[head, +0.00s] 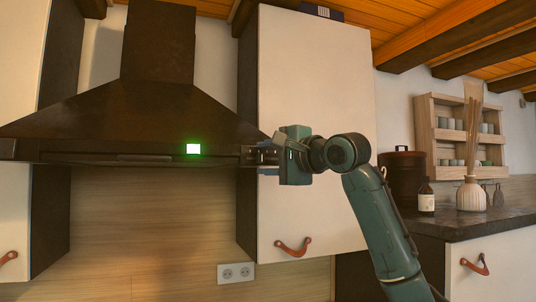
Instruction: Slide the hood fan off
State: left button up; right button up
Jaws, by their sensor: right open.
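The dark brown range hood (120,125) fills the left half of the head view, with its chimney rising to the ceiling. Any fan slider there is too small or hidden to make out. My left gripper is not in view.
A white wall cabinet (315,90) with a leather pull (293,247) stands right beside the hood, behind my right arm. A wall socket (235,273) is below. At right, a dark counter (450,223) holds a bottle (426,197) and a vase (471,195).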

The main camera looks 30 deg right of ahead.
jog(key=shift+c, duration=0.3)
grip_shut()
dwell(0.3)
